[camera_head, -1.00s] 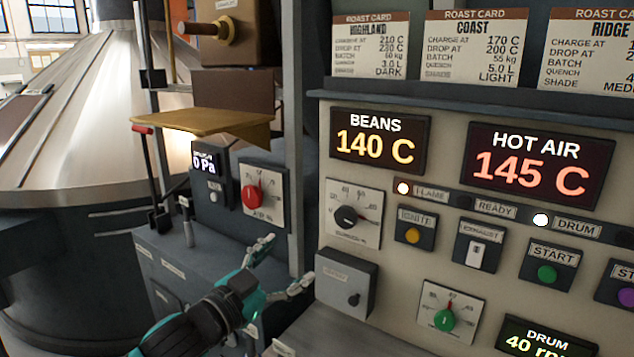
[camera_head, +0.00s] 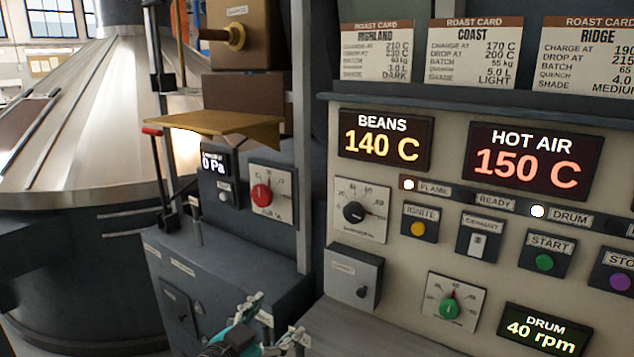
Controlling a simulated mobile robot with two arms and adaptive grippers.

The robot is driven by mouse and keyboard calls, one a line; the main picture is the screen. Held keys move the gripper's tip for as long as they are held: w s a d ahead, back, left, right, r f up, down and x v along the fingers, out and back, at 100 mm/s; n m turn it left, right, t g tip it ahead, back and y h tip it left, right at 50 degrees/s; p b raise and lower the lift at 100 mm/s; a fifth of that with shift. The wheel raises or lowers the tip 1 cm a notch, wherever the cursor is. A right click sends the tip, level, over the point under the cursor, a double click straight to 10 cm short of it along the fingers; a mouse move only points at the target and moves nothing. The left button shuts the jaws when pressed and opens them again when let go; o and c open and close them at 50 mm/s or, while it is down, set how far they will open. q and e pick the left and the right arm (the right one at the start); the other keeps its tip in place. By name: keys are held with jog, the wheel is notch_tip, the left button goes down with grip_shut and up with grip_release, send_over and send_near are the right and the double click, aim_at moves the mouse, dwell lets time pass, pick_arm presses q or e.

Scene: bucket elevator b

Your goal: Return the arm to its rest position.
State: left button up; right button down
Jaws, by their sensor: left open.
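My left gripper (camera_head: 277,327) is at the bottom edge of the head view, teal and black, with its fingers spread open and empty. It is below and left of the small grey box (camera_head: 354,277) on the roaster panel and apart from the knobs. Most of the left arm is cut off by the lower frame edge. My right gripper is not in view.
The control panel (camera_head: 400,258) carries a black-pointer dial (camera_head: 354,212), a green knob (camera_head: 449,308) and several buttons. The BEANS display (camera_head: 384,139) reads 140 C and the HOT AIR display (camera_head: 535,162) 150 C. A red knob (camera_head: 261,195) and a brass tray (camera_head: 215,122) are left.

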pick_arm(q)
jog(key=s+a+f+n+g+y, duration=0.2)
jog(key=s+a+f+g, duration=0.15)
jog(key=s+f, duration=0.4)
jog(key=s+a+f+n+g+y, duration=0.2)
jog(key=s+a+f+y, duration=0.15)
jog(key=s+f, duration=0.4)
jog(key=s+a+f+n+g+y, duration=0.1)
jog(key=s+a+f+g, duration=0.15)
jog(key=s+f, duration=0.35)
jog(key=s+a+f+n+g, duration=0.15)
jog(key=s+a+f, duration=0.25)
jog(key=s, duration=0.4)
notch_tip(320, 180, down, 26)
jog(key=s+r+g, duration=0.1)
jog(key=g, duration=0.1)
jog(key=s+a+f+g, duration=0.1)
jog(key=s+a+f, duration=0.1)
jog(key=s+f, duration=1.4)
jog(key=shift+s+a+f, duration=0.15)
jog(key=shift+s+f, duration=0.25)
jog(key=shift+s, duration=0.15)
jog(key=shift+m+y, duration=0.25)
